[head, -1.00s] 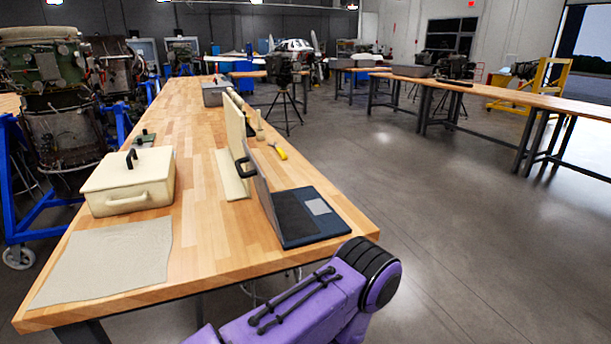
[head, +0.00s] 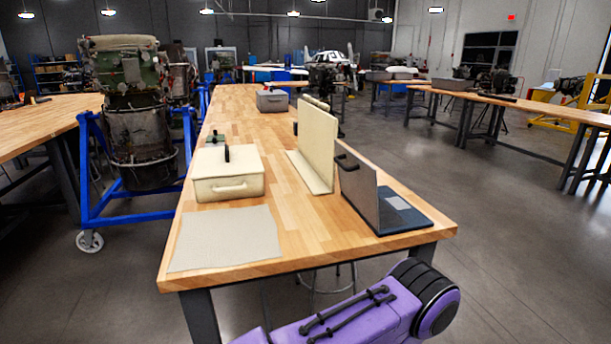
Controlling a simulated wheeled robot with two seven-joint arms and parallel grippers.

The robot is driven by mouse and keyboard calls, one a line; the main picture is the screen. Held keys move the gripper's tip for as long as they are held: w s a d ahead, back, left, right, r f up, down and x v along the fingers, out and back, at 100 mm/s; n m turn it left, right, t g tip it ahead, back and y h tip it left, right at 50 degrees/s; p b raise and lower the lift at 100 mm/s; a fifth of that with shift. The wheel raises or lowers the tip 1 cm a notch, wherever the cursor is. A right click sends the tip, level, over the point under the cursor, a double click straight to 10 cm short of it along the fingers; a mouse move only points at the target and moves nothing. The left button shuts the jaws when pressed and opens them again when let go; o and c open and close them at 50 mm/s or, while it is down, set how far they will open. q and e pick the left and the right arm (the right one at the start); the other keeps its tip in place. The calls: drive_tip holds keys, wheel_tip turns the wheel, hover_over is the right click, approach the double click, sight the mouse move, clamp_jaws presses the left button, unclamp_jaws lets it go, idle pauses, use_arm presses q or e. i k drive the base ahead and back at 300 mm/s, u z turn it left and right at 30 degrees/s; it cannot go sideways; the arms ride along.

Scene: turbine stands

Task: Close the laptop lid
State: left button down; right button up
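The laptop (head: 398,212) sits near the right front corner of the wooden table. Its lid (head: 359,194) stands up on the left side of the keyboard base, and I see the lid's grey face at a steep angle. The dark base with a lighter touchpad lies flat on the table. A purple arm link of mine with a black joint shows at the bottom, in front of the table and apart from the laptop. Neither gripper is in view.
On the table (head: 300,244) are a cream panel (head: 318,148) standing just left of the laptop, a cream case (head: 228,182), a grey cloth (head: 225,240) and a grey box (head: 271,101) farther back. A blue turbine stand (head: 98,190) is at left.

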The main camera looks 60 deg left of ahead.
sight(358, 181)
drive_tip(key=u, duration=1.45)
